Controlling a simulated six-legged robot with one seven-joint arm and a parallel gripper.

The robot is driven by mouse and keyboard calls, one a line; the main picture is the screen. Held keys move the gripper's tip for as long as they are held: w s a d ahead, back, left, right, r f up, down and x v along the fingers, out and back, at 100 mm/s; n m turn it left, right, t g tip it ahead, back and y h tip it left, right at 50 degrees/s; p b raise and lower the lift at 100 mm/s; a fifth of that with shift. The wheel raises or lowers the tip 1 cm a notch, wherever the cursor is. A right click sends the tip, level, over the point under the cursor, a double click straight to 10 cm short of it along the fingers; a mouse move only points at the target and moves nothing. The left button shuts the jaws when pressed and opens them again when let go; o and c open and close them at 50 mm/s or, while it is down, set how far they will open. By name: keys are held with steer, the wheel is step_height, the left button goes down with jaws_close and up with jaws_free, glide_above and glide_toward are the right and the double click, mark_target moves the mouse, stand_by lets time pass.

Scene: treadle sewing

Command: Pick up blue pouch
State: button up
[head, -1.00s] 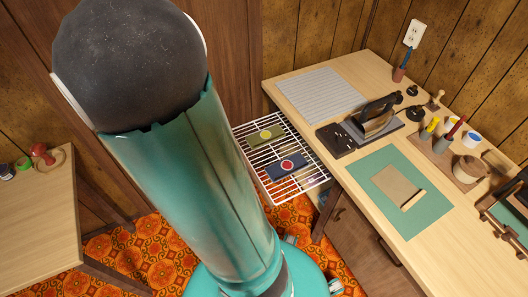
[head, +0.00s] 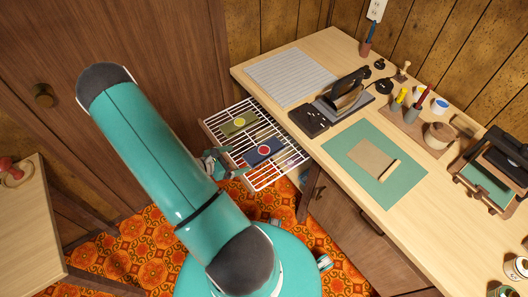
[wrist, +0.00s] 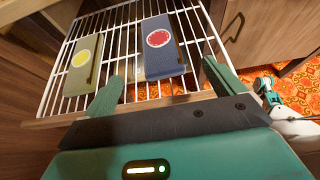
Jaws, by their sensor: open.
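The blue pouch (head: 264,151) lies flat on a white wire rack and has a round red patch. In the wrist view the blue pouch (wrist: 166,58) lies just beyond my gripper (wrist: 165,82), whose two green fingers are spread apart with nothing between them at the tips. The pouch has a dark strip along its right side. In the head view my gripper (head: 222,163) is at the rack's left edge, partly hidden behind my arm. An olive pouch (head: 239,123) with a yellow patch lies left of the blue one in the wrist view (wrist: 83,58).
The wire rack (head: 285,172) extends from the wooden desk (head: 350,215). Its wooden front edge (wrist: 60,122) lies under my fingers. The desk carries a green mat (head: 340,150), a dark press (head: 345,95) and several pots. A side table (head: 30,225) stands at left.

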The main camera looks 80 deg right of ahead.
mark_target(260, 153)
steer(key=x, duration=1.2)
steer(key=shift+d, duration=0.1)
steer(key=c, duration=1.1)
steer(key=shift+o, duration=0.2)
steer(key=shift+r, duration=0.1)
steer(key=shift+r, duration=0.7)
steer(key=a+r, duration=0.1)
steer(key=r, duration=0.1)
steer(key=a+r, duration=0.3)
steer(key=r, duration=0.2)
steer(key=shift+w+a, duration=0.25)
steer(key=shift+w, duration=0.15)
steer(key=a+r, duration=0.1)
steer(key=a, duration=0.2)
steer(key=w+a+r, duration=0.1)
steer(key=a+r, duration=0.1)
steer(key=a, duration=0.1)
steer(key=a+r, duration=0.1)
steer(key=a, duration=0.2)
steer(key=shift+w+a+r, duration=0.15)
steer(key=shift+a+r, duration=0.1)
steer(key=shift+r, duration=0.05)
steer(key=shift+c, duration=0.2)
steer(key=shift+w, duration=0.1)
